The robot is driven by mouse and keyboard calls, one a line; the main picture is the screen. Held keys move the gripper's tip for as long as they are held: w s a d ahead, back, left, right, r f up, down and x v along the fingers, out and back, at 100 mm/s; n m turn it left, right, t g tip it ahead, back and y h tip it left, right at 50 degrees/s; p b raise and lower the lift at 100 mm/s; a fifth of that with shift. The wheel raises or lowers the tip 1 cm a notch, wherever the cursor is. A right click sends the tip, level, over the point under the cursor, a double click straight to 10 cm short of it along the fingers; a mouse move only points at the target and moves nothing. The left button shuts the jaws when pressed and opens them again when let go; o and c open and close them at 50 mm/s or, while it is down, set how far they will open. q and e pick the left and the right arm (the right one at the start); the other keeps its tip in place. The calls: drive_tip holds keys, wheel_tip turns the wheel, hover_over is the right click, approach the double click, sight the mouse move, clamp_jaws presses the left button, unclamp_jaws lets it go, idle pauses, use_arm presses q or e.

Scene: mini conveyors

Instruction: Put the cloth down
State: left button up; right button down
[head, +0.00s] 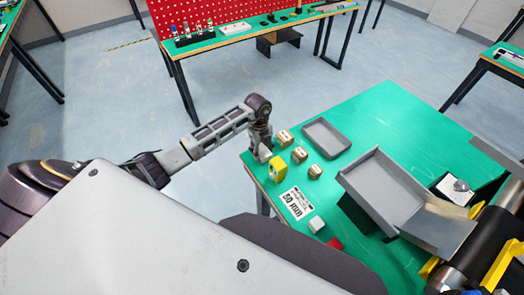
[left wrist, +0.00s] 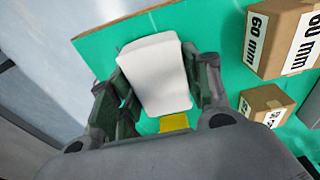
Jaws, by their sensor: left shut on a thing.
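A white piece that looks like the folded cloth (left wrist: 157,78) sits between the fingers of my left gripper (left wrist: 158,105) in the left wrist view. The fingers are shut on its two sides. In the head view my left gripper (head: 262,150) is at the left corner of the green table (head: 400,118), beside small cardboard boxes; the cloth is hard to make out there. I cannot tell whether the cloth touches the table top. My right gripper is not in view.
Cardboard boxes (head: 299,155), a yellow item (head: 277,170), a small grey tray (head: 337,150) and a printed sheet (head: 297,203) lie close by. A larger grey tray (head: 360,190) stands to the right. The table's far part is clear.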

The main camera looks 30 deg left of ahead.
sight(260, 148)
use_arm(q)
drive_tip(key=shift+f, duration=0.3)
drive_tip(key=o, duration=0.9)
drive_tip(key=shift+s, duration=0.1)
drive_tip(key=shift+c, duration=0.2)
drive_tip(key=shift+r, duration=0.4)
drive_tip(key=r, duration=0.4)
drive_tip(key=a+r+b, duration=0.1)
drive_tip(key=r, duration=0.2)
drive_tip(key=w+r, duration=0.1)
drive_tip(key=r, duration=0.3)
drive_tip(key=shift+a+r, duration=0.15)
drive_tip(key=shift+r, duration=0.2)
drive_tip(key=shift+m, duration=0.4)
